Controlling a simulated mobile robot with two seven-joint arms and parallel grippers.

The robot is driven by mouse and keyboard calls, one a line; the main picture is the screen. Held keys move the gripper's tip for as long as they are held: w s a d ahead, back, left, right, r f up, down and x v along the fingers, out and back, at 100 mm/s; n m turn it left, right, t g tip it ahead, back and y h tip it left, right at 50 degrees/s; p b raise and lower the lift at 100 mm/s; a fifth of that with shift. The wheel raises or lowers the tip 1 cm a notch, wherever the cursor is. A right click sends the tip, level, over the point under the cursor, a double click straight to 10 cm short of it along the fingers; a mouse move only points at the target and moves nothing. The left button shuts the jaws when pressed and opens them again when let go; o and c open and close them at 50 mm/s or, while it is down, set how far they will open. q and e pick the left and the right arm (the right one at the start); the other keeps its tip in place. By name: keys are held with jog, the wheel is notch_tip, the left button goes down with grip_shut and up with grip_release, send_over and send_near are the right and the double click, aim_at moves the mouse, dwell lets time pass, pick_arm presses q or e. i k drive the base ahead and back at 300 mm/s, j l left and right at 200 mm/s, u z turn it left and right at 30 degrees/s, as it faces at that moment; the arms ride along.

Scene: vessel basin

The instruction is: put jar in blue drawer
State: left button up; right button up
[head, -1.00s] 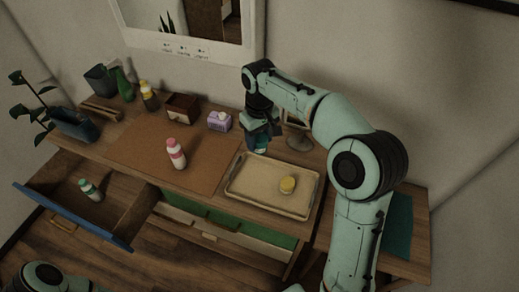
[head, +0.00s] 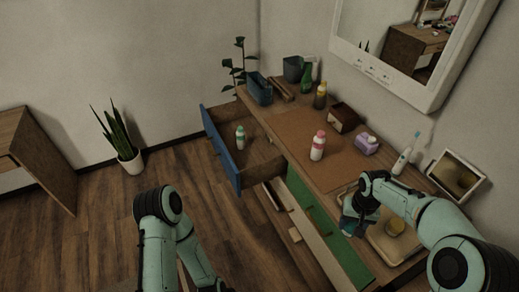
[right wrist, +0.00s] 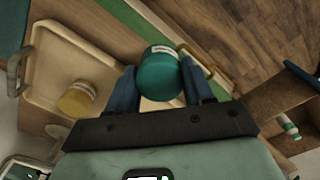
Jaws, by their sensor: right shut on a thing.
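A teal jar with a pale label (right wrist: 158,75) is clamped between the two fingers of my right gripper (right wrist: 162,88) in the right wrist view. In the head view my right gripper (head: 358,224) is over the front edge of the dresser by the tray, and the jar is mostly hidden by it. The blue drawer (head: 222,155) is pulled open at the far left end of the dresser, well away from the gripper. A white bottle with a green cap (head: 240,138) stands inside it. My left arm shows at the bottom, but its gripper cannot be seen.
A tray (right wrist: 45,75) holds a yellow jar (right wrist: 76,99). A pink-capped bottle (head: 318,146) stands on the brown mat (head: 290,130). A green drawer (head: 312,210) is below the top. A box, purple container and toothbrush line the back. The floor in front is clear.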

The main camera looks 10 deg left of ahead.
aim_at(249, 160)
jog(key=u, duration=1.2)
jog(key=i+l+u, duration=0.15)
jog(key=u, duration=0.2)
jog(key=i+l+u, duration=0.35)
jog(key=i+l, duration=0.6)
